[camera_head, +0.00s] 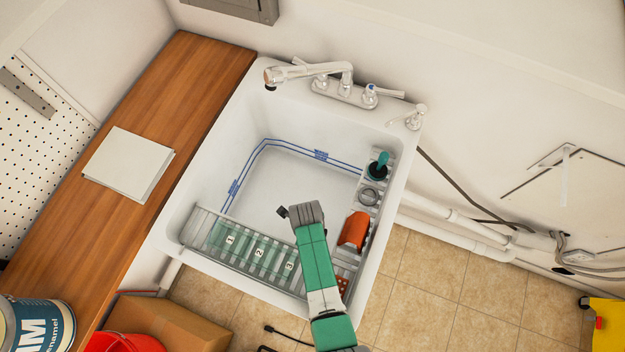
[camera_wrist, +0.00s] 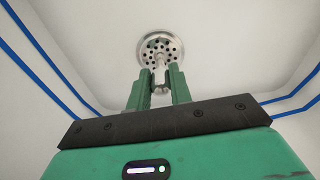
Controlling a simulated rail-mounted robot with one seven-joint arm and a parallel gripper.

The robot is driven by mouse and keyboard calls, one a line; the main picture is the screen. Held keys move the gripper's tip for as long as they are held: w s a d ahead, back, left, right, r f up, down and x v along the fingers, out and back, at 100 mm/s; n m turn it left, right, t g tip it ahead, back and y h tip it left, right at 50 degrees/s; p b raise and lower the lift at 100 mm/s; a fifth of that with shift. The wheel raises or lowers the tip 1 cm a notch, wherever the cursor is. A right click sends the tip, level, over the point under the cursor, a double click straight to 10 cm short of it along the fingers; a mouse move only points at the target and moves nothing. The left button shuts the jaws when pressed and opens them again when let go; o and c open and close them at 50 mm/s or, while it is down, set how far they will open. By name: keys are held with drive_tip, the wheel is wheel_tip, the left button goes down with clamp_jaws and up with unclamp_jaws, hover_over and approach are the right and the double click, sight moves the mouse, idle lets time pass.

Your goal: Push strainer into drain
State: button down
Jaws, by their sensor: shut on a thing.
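The metal strainer (camera_wrist: 160,48), a round disc with holes and a stem in its middle, shows at the top middle of the wrist view. The two green fingers of my gripper (camera_wrist: 160,84) are shut on the stem. The strainer lies against or just above the white sink floor, and I cannot tell whether it is seated in the drain. The drain opening is hidden beneath it. In the head view my arm reaches down over the basin of the sink (camera_head: 262,186), and it hides the strainer, drain and fingertips.
A rack with numbered clear compartments (camera_head: 250,250) spans the front of the sink. A ledge on the right holds an orange item (camera_head: 354,231), a grey ring (camera_head: 368,196) and a teal-handled tool (camera_head: 379,165). The faucet (camera_head: 312,72) is at the back. The basin's back left is clear.

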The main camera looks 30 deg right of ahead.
drive_tip(key=shift+f, duration=0.1)
drive_tip(key=c, duration=1.2)
unclamp_jaws()
drive_tip(key=r+p, duration=0.1)
drive_tip(key=r, duration=0.6)
drive_tip(key=shift+w+a+r+p, duration=0.15)
drive_tip(key=shift+a+r+p, duration=0.05)
drive_tip(key=shift+r+p, duration=0.2)
